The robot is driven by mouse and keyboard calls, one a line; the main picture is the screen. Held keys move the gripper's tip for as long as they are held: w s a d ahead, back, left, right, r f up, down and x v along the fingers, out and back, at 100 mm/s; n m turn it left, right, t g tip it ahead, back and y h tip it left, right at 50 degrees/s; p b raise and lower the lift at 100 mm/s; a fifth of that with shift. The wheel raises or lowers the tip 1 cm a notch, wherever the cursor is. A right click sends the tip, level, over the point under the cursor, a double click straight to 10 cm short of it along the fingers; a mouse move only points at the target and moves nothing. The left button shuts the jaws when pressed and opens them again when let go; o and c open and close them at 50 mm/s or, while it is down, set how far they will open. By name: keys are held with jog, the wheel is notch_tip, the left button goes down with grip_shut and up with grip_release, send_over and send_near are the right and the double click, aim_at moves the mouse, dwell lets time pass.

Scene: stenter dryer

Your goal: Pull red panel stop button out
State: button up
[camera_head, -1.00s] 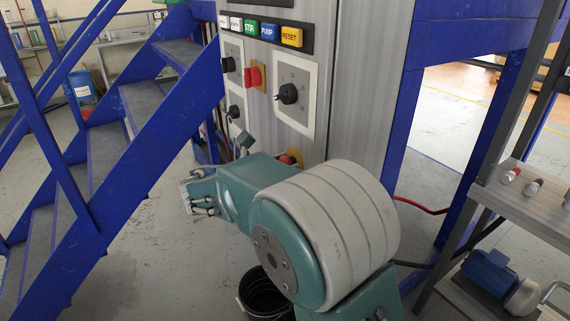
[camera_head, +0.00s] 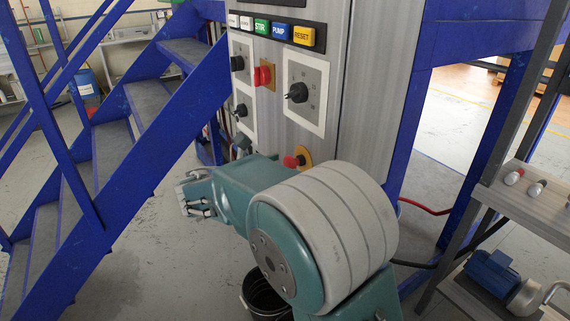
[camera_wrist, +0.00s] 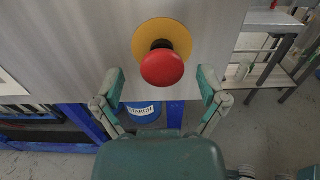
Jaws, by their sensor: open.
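A red mushroom-shaped stop button (camera_wrist: 162,68) on a round yellow plate (camera_wrist: 178,30) sits on the grey metal panel in the wrist view. The same red button (camera_head: 292,162) shows low on the panel in the head view, just above my teal arm. In the wrist view my gripper (camera_wrist: 161,75) is open, with one finger on each side of the button. The fingers look apart from the button, and their depth relative to it is hard to tell. In the head view my arm hides part of the area below the button.
A red switch (camera_head: 263,75) on an orange plate and a black rotary knob (camera_head: 298,92) sit higher on the panel. Blue stairs (camera_head: 150,150) stand at left. A shelf (camera_head: 520,205) stands at right. A black bucket (camera_head: 262,296) is on the floor below my arm.

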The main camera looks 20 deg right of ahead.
jog(key=v, duration=1.1)
jog(key=s+d+f+m+g+y, duration=0.2)
jog(key=s+d+m+g+y, duration=0.2)
jog(key=s+d+m+y, duration=0.55)
jog(key=s+d+f+m+t+y, duration=0.1)
jog(key=s+f+m+t+y, duration=0.1)
jog(key=s+m+y, duration=0.2)
jog(key=s+d+f+m+t+y, duration=0.1)
jog(key=s+m+t+y, duration=0.1)
jog(key=s+m, duration=0.6)
jog(key=shift+s+f+y, duration=0.35)
jog(key=shift+s+y, duration=0.5)
jog(key=shift+s, duration=0.35)
